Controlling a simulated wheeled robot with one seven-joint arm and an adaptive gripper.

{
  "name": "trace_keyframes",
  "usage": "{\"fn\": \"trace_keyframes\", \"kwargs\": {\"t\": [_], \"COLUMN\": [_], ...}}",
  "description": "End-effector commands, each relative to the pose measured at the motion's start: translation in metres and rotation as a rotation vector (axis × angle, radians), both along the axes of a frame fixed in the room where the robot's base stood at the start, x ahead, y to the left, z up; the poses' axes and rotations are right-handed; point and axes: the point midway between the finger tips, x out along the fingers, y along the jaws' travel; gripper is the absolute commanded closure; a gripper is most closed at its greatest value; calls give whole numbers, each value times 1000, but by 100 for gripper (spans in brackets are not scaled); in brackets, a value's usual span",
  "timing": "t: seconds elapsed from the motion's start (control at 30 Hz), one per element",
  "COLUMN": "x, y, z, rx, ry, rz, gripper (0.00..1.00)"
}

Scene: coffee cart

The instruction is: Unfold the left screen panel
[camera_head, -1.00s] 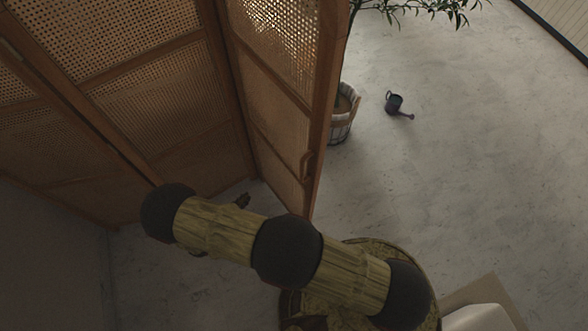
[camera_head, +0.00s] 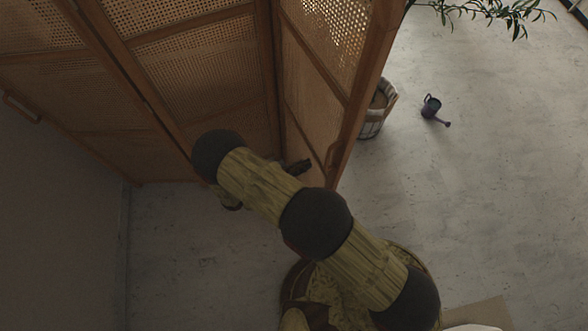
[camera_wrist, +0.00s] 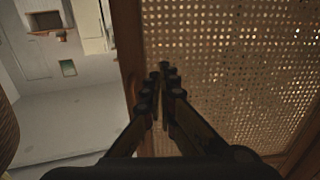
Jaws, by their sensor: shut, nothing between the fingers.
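The folding screen has brown wooden frames and woven cane. Its left panel (camera_head: 62,95) stands at the left of the head view, with a wooden handle (camera_head: 20,107) near its outer edge. The middle panel (camera_head: 200,70) and right panel (camera_head: 322,60) stand at angles to it; the right one also has a handle (camera_head: 332,160). My gripper (camera_head: 298,167) is low in front of the right part of the screen, away from the left panel's handle. In the wrist view my gripper (camera_wrist: 161,72) is shut and empty before a cane panel (camera_wrist: 225,70) and its post; contact is unclear.
A potted plant (camera_head: 372,122) and a dark watering can (camera_head: 431,107) are on the floor beyond the right panel. A wall (camera_head: 60,230) is at the lower left. Bare floor (camera_head: 200,270) lies before the screen, and more is open at right.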

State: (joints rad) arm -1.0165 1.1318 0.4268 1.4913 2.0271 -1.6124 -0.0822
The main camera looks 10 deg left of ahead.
Motion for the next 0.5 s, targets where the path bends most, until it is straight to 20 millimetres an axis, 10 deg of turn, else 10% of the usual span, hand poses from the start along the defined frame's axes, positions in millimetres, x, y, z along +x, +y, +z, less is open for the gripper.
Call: {"fn": "trace_keyframes", "kwargs": {"t": [0.5], "x": [36], "y": [-58], "z": [0], "rx": [1], "ry": [1], "rz": [0], "gripper": [100]}}
